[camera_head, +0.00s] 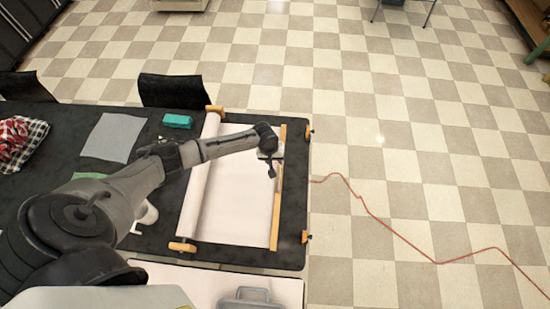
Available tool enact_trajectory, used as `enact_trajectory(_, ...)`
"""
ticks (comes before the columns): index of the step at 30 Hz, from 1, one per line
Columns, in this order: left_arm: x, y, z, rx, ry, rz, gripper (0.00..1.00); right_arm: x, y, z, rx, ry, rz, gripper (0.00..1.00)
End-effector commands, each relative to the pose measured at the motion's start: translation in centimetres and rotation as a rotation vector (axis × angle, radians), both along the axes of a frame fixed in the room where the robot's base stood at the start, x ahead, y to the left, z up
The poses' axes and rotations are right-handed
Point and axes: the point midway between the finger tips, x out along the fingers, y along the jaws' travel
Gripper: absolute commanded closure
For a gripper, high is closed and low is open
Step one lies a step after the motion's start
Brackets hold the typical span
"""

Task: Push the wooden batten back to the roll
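The wooden batten (276,215) is a long narrow strip along the right end of an unrolled pale sheet (235,205) on the dark table. The roll (196,188) lies at the sheet's left side, roughly parallel to the batten, with wooden ends showing. My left arm reaches across the roll and sheet from the left. My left gripper (271,168) is at the upper half of the batten, on its left side, and hides part of it. I cannot tell whether it touches the batten or whether its fingers are open. My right gripper is not in view.
Orange clamps (306,237) sit on the table's right edge. A teal block (177,121), a grey cloth (112,137) and a checked cloth (30,140) lie left of the roll. A grey case (250,298) is at the bottom. A red cable (400,239) crosses the floor.

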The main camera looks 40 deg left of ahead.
Motion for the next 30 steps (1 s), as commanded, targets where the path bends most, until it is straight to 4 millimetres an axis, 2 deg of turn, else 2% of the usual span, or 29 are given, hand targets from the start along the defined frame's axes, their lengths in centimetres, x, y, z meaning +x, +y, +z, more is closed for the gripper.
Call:
enact_trajectory(20, -0.1, -0.1, 0.5, -0.002, 0.001, 0.001, 0.62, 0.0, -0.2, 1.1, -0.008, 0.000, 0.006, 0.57)
enact_trajectory(27, 0.0, 0.0, 0.3, -0.001, -0.001, 0.000, 0.62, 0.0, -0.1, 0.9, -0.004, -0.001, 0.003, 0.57)
enact_trajectory(30, 1.1, 0.0, 0.1, -0.001, -0.021, 0.000, 0.62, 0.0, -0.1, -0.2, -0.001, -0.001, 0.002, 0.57)
